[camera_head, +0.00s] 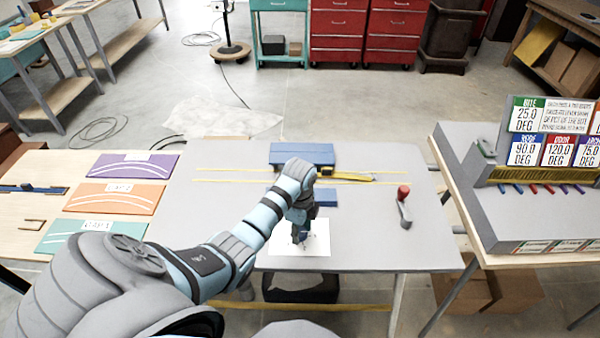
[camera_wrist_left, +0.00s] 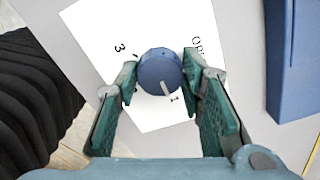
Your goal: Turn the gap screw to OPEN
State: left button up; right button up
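The gap screw is a round blue knob (camera_wrist_left: 160,72) with a pale pointer line. The pointer faces lower right, towards the 1. My left gripper (camera_wrist_left: 160,75) is around the knob, one green finger against each side. In the head view my left gripper (camera_head: 301,232) reaches down onto the white sheet (camera_head: 316,246) and hides the knob. My right gripper is not in view.
A blue block (camera_head: 304,154) and a yellow-edged tool (camera_head: 345,176) lie behind the sheet on the grey table (camera_head: 225,220). A red-topped grey handle (camera_head: 403,205) stands at right. Label cards (camera_head: 120,198) lie left; a sign stand (camera_head: 520,215) is at far right.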

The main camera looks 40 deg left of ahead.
pick_arm(q)
jog(key=c, duration=0.5)
jog(key=shift+n, duration=0.3)
jog(key=n, duration=0.8)
jog(key=shift+r, duration=0.1)
jog(key=n, duration=0.4)
jog(key=shift+w+n, duration=0.1)
jog(key=shift+n, duration=0.2)
jog(key=n, duration=0.4)
jog(key=shift+n, duration=0.3)
